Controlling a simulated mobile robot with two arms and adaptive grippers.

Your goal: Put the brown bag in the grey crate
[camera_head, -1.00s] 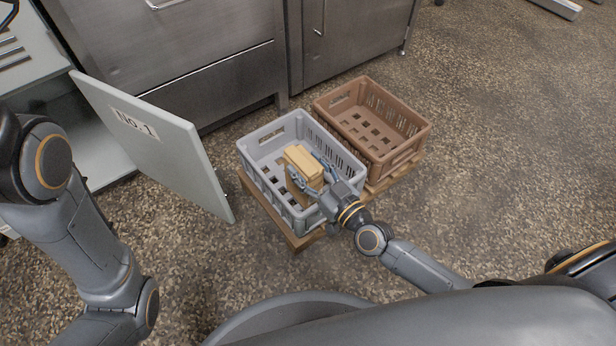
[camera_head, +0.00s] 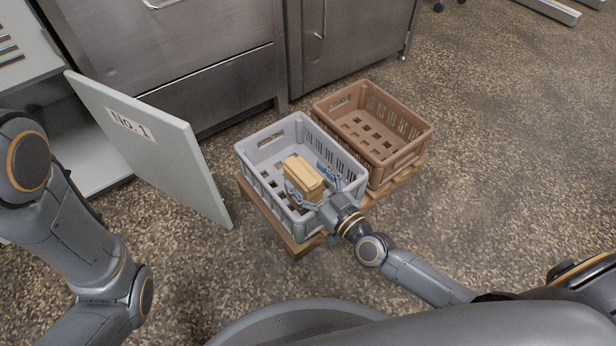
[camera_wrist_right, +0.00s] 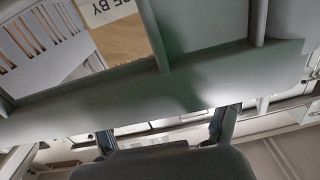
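The brown bag (camera_head: 301,174), a tan paper block, is inside the grey crate (camera_head: 262,140), lower than the rim. Part of its printed side shows through the crate in the right wrist view (camera_wrist_right: 115,42). My right gripper (camera_head: 312,184) reaches over the crate's near rim, its fingers spread on either side of the bag's near end. The fingers look open and clear of the bag. In the right wrist view they stand wide apart with nothing between them. My left arm comes in at the left; its gripper is out of the picture.
The grey crate stands on a wooden pallet (camera_head: 299,247), beside an empty brown crate (camera_head: 407,152) to its right. Steel cabinets (camera_head: 190,60) stand behind. The speckled floor (camera_head: 520,150) at right is clear.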

